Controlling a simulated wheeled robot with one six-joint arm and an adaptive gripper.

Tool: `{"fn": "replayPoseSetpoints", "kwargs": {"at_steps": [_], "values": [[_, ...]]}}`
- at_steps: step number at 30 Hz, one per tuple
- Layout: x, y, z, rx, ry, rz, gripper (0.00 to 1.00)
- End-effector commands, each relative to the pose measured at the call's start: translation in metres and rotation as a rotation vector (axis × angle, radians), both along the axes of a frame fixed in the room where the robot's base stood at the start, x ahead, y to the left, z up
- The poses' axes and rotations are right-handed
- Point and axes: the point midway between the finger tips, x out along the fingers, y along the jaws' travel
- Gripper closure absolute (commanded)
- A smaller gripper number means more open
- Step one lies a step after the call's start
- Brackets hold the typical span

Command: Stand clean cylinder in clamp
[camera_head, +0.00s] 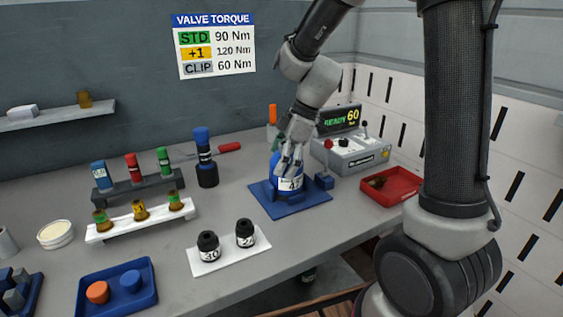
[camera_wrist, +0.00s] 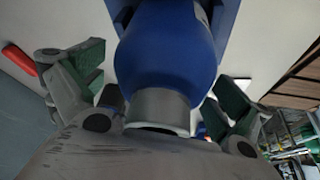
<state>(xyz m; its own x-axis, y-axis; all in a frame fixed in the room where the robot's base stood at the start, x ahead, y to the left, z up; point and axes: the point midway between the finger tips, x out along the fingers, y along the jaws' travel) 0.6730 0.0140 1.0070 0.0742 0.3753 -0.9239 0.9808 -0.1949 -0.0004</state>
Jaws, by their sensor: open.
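A blue cylinder (camera_head: 290,184) with a white label stands upright on the blue clamp base (camera_head: 268,208), between the clamp's blue blocks. In the wrist view, the cylinder (camera_wrist: 170,45) shows its blue shoulder and a grey neck with a pale rim. My gripper (camera_head: 289,160) is over the top of the cylinder. In the wrist view, my gripper's (camera_wrist: 158,92) green-padded fingers are spread on either side of the neck, with gaps visible. The part of the cylinder under my gripper is hidden in the head view.
A grey control box (camera_head: 352,153) with a lit display reading "READY 60" stands behind right. A red tray (camera_head: 396,196) lies to the right. Racks of small bottles (camera_head: 140,188) stand to the left.

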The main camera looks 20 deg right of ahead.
Motion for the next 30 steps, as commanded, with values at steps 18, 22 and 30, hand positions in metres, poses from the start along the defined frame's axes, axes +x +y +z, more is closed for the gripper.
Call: {"fn": "replayPoseSetpoints", "kwargs": {"at_steps": [18,22,30], "values": [[-0.007,-0.039,0.098,-0.001,-0.003,-0.001,0.0],[-0.008,-0.044,0.109,0.001,-0.002,-0.002,0.0],[-0.026,-0.055,0.12,-0.02,0.011,-0.096,0.0]]}}
